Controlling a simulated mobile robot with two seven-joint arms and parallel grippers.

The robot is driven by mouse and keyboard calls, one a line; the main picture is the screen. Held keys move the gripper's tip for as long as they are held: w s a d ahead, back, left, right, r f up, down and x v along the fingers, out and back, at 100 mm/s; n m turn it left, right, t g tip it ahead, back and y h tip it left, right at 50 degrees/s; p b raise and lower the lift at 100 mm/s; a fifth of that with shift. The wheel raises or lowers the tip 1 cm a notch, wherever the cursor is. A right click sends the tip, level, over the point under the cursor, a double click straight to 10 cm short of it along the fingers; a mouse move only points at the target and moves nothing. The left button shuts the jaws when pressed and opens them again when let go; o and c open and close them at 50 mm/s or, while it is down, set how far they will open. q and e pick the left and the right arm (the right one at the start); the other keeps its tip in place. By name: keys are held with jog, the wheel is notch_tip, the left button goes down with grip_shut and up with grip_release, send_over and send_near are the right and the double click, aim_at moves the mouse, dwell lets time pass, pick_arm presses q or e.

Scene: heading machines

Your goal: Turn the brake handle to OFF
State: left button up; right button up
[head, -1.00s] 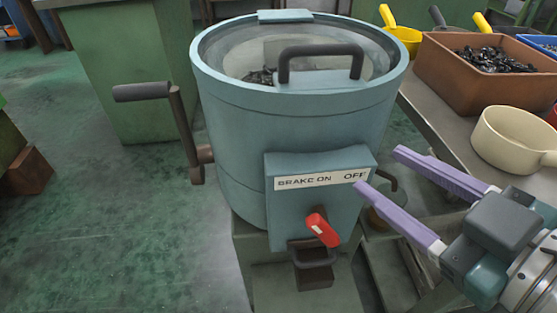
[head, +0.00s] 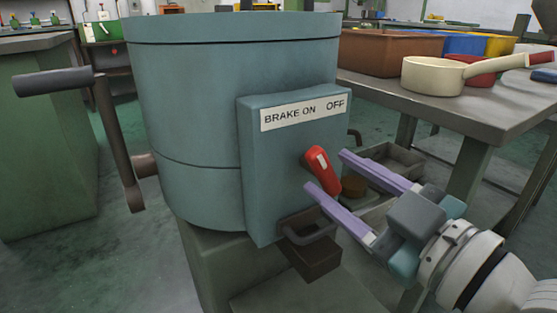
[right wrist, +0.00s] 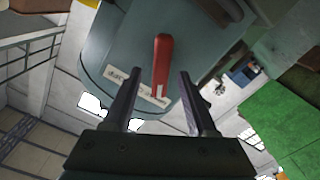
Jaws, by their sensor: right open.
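The red brake handle (head: 324,174) is on the front of the blue-grey brake box (head: 285,165), slanting down to the right. My right gripper (head: 327,171) is open, with one purple finger on each side of the handle in the head view. In the right wrist view the red handle (right wrist: 161,65) shows between the two open fingers (right wrist: 158,75), with gaps on both sides. Contact is not visible. My left gripper is not in view.
The box is fixed to a large blue-grey drum (head: 230,100) with a dark crank (head: 105,130) at its left. A table (head: 440,110) with a cream pan (head: 432,76) and bins stands close at the right.

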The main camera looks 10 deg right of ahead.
aim_at(329, 173)
jog(key=shift+b+x, duration=0.35)
jog(key=shift+x, duration=1.2)
jog(key=shift+c, duration=0.4)
grip_shut()
